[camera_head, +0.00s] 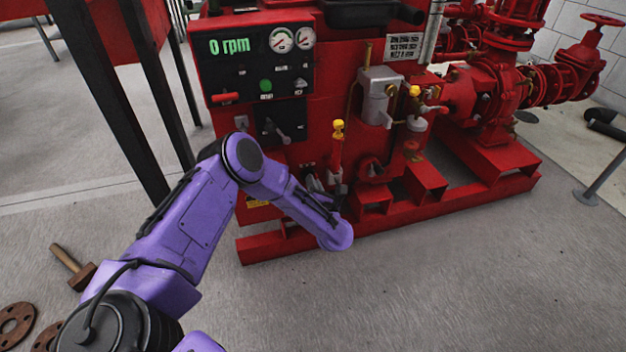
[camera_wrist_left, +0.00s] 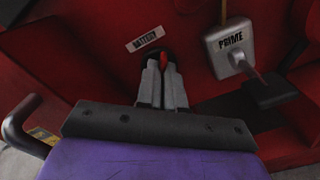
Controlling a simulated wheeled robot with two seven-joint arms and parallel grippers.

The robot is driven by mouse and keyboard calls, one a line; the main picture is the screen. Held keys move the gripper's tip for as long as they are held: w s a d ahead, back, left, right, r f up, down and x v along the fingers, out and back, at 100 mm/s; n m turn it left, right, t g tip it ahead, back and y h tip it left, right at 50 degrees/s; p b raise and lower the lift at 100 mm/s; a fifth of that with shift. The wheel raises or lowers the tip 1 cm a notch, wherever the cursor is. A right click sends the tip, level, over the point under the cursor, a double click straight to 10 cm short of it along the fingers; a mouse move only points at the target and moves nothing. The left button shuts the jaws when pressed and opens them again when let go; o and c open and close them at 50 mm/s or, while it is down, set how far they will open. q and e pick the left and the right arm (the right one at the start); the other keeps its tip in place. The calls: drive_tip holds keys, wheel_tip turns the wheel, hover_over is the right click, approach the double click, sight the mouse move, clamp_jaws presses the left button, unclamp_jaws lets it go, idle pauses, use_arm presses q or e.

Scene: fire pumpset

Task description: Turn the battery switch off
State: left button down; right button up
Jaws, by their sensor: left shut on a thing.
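The battery switch (camera_wrist_left: 164,65) shows as a small red piece between my left fingertips in the left wrist view. A pale label reading BATTERY (camera_wrist_left: 145,39) is on the red panel just above it. My left gripper (camera_wrist_left: 163,63) is shut on the switch, and its fingers hide most of it, so I cannot tell its turn position. In the head view my left gripper (camera_head: 318,186) is low at the front of the red pumpset, partly hidden by my purple wrist. My right gripper is not in view.
A grey PRIME box (camera_wrist_left: 227,45) with a lever stands right of the gripper. Above is the control panel (camera_head: 262,65) reading 0 rpm. A yellow-topped red handle (camera_head: 338,150) rises close beside my wrist. A mallet (camera_head: 73,266) lies on the floor. Floor in front is clear.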

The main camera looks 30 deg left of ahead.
use_arm(q)
drive_tip(key=shift+d+f+m+p, duration=0.15)
drive_tip(key=shift+m+p, duration=0.75)
drive_tip(key=shift+m, duration=1.65)
drive_tip(key=shift+a+f+m+p, duration=0.15)
drive_tip(key=shift+m+p, duration=0.7)
drive_tip(key=shift+m, duration=1.7)
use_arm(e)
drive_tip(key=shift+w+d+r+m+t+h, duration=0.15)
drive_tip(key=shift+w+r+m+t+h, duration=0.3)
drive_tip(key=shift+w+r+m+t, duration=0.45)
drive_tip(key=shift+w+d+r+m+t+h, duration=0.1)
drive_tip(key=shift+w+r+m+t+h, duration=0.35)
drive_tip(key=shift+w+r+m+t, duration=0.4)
use_arm(q)
drive_tip(key=shift+d, duration=0.1)
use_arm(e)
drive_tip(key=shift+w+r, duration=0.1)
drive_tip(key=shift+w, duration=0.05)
use_arm(q)
drive_tip(key=c, duration=1.3)
unclamp_jaws()
drive_tip(key=shift+o, duration=0.2)
